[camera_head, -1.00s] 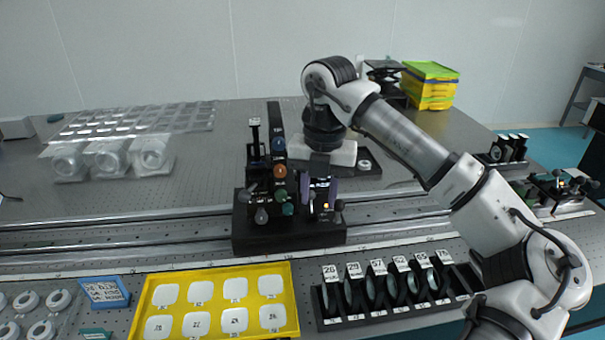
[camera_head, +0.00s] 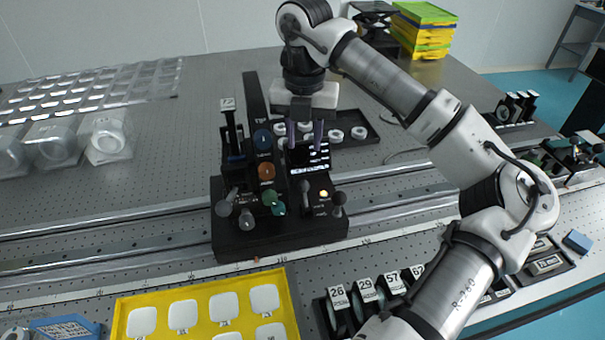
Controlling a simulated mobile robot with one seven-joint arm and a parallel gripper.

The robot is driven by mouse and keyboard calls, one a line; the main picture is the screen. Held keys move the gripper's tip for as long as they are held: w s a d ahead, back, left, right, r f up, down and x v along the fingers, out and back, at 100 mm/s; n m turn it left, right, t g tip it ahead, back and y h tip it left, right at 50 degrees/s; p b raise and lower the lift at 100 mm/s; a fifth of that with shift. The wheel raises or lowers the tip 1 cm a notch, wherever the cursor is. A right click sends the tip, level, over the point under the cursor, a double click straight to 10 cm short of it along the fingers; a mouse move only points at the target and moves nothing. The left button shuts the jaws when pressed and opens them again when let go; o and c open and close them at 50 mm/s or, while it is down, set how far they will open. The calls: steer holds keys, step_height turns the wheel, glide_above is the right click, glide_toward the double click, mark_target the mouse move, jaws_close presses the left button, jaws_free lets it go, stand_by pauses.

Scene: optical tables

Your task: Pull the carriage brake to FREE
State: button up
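The black carriage (camera_head: 230,243) sits across the rail at the centre. My gripper (camera_head: 305,135) points down above the carriage's small display (camera_head: 310,160). Its two purple fingers are apart, with nothing seen between them.
A dark tray (camera_head: 366,128) with several white rings lies behind the gripper. A yellow tray (camera_head: 120,313) of white pads and a rack of numbered discs (camera_head: 338,300) are in front. A tall black post (camera_head: 230,125) rises at the carriage's left.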

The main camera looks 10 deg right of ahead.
mark_target(304, 182)
step_height(304, 182, down, 12)
steer(key=p, duration=0.2)
steer(key=shift+p, duration=0.3)
steer(key=c, duration=0.7)
